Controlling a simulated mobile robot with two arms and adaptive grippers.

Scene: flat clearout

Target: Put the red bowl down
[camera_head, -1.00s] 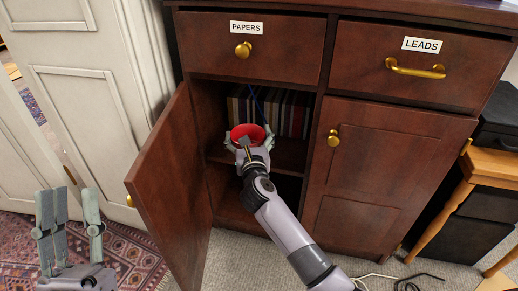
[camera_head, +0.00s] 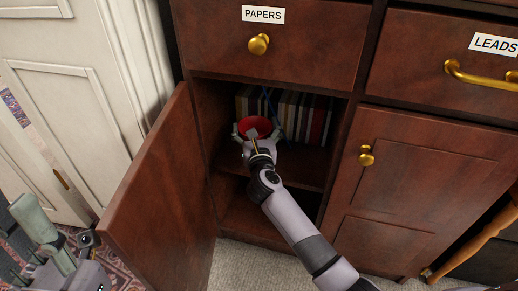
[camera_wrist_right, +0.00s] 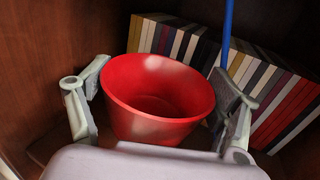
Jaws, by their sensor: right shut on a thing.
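The red bowl (camera_head: 256,127) is inside the open left compartment of the dark wooden cabinet, at the level of its inner shelf (camera_head: 300,163). In the right wrist view the red bowl (camera_wrist_right: 158,98) is upright and looks empty. My right gripper (camera_head: 257,132) is shut on it, with a finger on each side of the bowl, as the right wrist view shows (camera_wrist_right: 160,110). Whether the bowl's base touches the shelf is hidden. My left gripper (camera_head: 40,230) is at the lower left, outside the cabinet, with its fingers partly cut off by the frame edge.
A row of books (camera_head: 318,118) stands behind the bowl. A thin blue rod (camera_wrist_right: 227,35) rises beside it on the right. The open cabinet door (camera_head: 160,190) stands left of my right arm. The closed right door (camera_head: 420,190) bounds the other side.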

